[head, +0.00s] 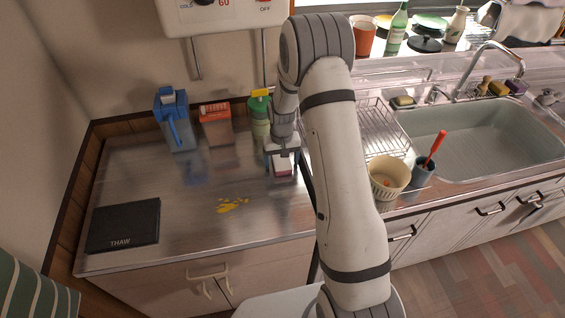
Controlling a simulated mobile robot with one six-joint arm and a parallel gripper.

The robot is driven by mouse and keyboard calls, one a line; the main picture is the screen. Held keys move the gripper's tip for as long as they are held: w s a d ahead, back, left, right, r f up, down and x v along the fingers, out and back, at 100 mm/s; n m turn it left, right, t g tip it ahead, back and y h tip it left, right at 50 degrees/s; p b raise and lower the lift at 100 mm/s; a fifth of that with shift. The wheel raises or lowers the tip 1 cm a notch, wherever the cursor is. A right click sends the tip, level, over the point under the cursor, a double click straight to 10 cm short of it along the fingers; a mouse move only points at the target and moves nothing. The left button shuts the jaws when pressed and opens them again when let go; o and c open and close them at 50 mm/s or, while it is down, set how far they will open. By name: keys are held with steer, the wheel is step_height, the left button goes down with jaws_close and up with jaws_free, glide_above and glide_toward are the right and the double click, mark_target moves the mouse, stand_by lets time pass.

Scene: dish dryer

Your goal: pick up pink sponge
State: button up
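The pink sponge (283,168) is a small block with a pale pink top and a darker red front side. It is on or just above the metal counter, near the counter's right side. My gripper (283,164) points down over it, with one finger to the left of the sponge and one to the right. The fingers look spread a little wider than the sponge, with narrow gaps at its sides. The sponge's back part is hidden under my gripper.
A green bottle with a yellow cap (259,116) stands close behind my gripper. An orange-topped box (215,122) and a blue jug (175,122) stand farther left. A yellow spill (232,205) and a black THAW board (124,226) lie in front. A wire rack (376,130) is right.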

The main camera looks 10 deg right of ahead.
mark_target(282, 160)
steer(key=c, duration=1)
steer(key=shift+r, duration=0.1)
step_height(282, 160, up, 10)
steer(key=shift+f+b, duration=0.1)
steer(key=shift+b, duration=0.7)
